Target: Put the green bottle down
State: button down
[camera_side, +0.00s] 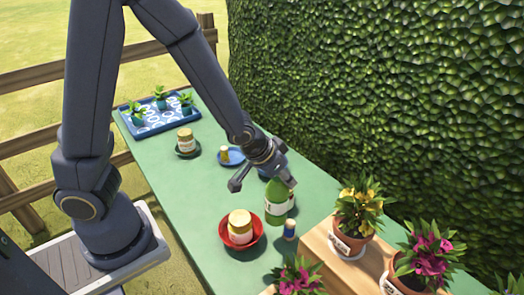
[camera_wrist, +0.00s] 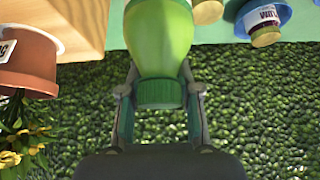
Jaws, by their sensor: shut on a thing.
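The green bottle (camera_side: 279,203) with a pale label stands upright near the right edge of the green table in the side view. My gripper (camera_side: 266,174) is over its top and hides its neck and cap. In the wrist view the green bottle (camera_wrist: 163,40) and its ridged green cap (camera_wrist: 160,95) lie between the two fingers of my gripper (camera_wrist: 160,88), which is shut on the bottle near the cap. I cannot tell whether its base touches the table.
A red bowl with a jar (camera_side: 240,226) and a small blue bottle (camera_side: 290,229) stand close by. Potted flowers (camera_side: 357,210) on a wooden crate (camera_side: 325,247) are at right. A hedge (camera_side: 390,90) borders the table.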

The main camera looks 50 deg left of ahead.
jog(key=a+m+g+h, duration=0.2)
jog(key=a+m+h, duration=0.35)
jog(key=a, duration=0.75)
jog(key=s+a+f+m+g, duration=0.1)
jog(key=s+a+m, duration=0.2)
jog(key=s, duration=0.3)
jog(key=s+a+m+g, duration=0.1)
jog(key=s+a+m, duration=0.1)
jog(key=s+m, duration=0.3)
notch_tip(320, 180, down, 8)
jog(key=s+n, duration=0.1)
jog(key=s, duration=0.1)
jog(key=shift+a+f, duration=0.25)
jog(key=shift+f, duration=0.1)
jog(key=c, duration=0.8)
grip_release()
